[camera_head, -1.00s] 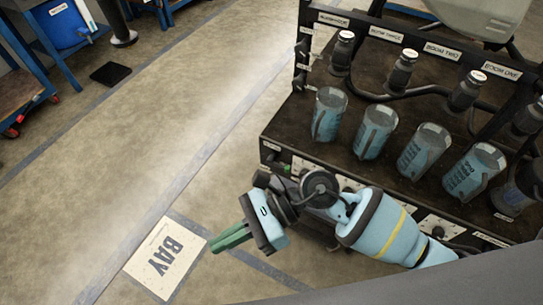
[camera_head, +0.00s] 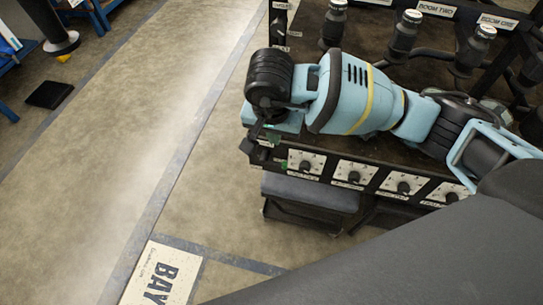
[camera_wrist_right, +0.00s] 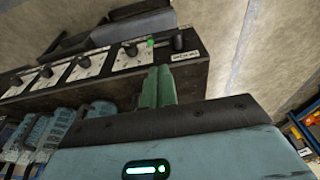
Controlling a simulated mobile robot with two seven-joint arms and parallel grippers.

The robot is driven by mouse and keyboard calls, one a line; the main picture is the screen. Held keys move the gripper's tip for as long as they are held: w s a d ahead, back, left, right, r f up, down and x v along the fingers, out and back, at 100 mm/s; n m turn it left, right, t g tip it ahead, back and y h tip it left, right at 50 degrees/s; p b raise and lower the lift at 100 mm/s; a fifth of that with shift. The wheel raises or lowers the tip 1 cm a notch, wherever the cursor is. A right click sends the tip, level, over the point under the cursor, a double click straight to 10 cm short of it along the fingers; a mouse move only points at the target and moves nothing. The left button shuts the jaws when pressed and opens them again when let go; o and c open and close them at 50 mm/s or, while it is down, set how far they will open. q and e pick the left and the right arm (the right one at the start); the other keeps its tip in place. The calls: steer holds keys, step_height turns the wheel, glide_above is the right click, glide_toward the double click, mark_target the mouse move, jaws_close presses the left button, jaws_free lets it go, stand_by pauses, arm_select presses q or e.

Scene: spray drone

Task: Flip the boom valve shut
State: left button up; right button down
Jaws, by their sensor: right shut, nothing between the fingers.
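Several black knobs on white plates line the front panel of the dark spray rig (camera_head: 375,155). One knob (camera_head: 305,165) is nearest its left end and also shows in the right wrist view (camera_wrist_right: 130,48). A separate black knob (camera_wrist_right: 178,40) sits at the panel end beside a green button (camera_wrist_right: 150,42). I cannot tell which one is the boom valve. My right gripper (camera_wrist_right: 157,88) is shut and empty, its green fingers side by side in front of the panel end. Contact is not clear. In the head view my wrist mostly hides the fingers. My left gripper is not seen.
A grey padded block (camera_head: 310,192) lies below the panel. A BAY sign (camera_head: 160,275) marks the open floor at left.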

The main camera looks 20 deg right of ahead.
arm_select(q)
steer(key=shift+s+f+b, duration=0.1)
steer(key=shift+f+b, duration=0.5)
steer(key=shift+b, duration=0.15)
arm_select(e)
glide_toward(277, 163)
steer(key=f, duration=0.4)
steer(key=w+f, duration=0.1)
steer(key=f, duration=0.1)
steer(key=shift+d+f, duration=0.3)
steer(key=shift+f, duration=0.05)
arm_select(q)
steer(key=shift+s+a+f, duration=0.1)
